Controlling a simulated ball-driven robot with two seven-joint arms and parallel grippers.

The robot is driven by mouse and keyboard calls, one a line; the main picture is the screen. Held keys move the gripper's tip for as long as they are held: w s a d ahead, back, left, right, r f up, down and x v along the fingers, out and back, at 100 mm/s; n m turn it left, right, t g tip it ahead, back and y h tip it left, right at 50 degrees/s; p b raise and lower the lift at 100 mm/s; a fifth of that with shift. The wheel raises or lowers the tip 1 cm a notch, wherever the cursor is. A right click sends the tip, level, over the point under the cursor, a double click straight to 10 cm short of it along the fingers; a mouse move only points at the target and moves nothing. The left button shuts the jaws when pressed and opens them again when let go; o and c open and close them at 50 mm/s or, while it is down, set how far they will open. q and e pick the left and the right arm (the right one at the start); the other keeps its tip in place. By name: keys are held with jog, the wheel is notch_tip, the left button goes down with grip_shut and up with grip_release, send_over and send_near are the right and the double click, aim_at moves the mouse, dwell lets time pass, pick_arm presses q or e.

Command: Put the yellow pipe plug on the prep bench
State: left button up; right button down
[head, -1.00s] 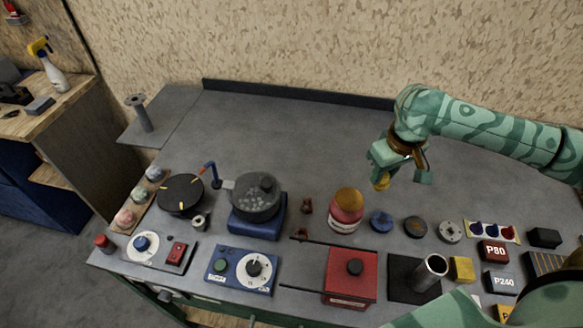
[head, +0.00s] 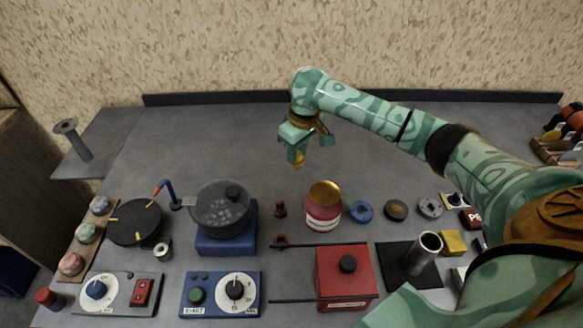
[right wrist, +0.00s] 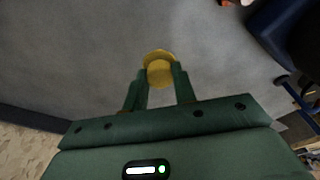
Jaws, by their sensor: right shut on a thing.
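My right gripper (head: 304,158) is shut on the yellow pipe plug (head: 298,160), seen above the rear middle of the grey bench (head: 220,140). In the right wrist view the plug (right wrist: 159,67) is a round yellow piece between the fingertips (right wrist: 160,75), with grey surface beyond it. I cannot tell exactly how high it is above the bench. The bench surface around the gripper is bare. My left gripper is not in view.
A pot (head: 222,208) on a blue stand, a red jar with a golden lid (head: 324,195) and a red box (head: 345,275) stand towards the front. Blue and dark discs (head: 361,211) lie right of the jar. The bench's rear strip is clear up to the back ledge.

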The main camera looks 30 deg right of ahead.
aim_at(299, 153)
jog(key=shift+w+a+f, duration=0.1)
jog(key=shift+w+f, duration=0.4)
jog(key=shift+f, duration=0.1)
jog(key=f+b, duration=0.3)
jog(key=shift+w+f, duration=0.25)
jog(key=shift+f, duration=0.15)
jog(key=shift+r, duration=0.15)
jog(key=c, duration=1.1)
grip_release()
jog(key=r+p, duration=0.2)
jog(key=r, duration=0.2)
jog(key=s+r+p, duration=0.1)
jog(key=r+p, duration=0.1)
jog(key=r, duration=0.2)
jog(key=r+p, duration=0.2)
jog(key=r, duration=0.2)
jog(key=shift+s+d+p, duration=0.2)
jog(key=shift+s+p, duration=0.2)
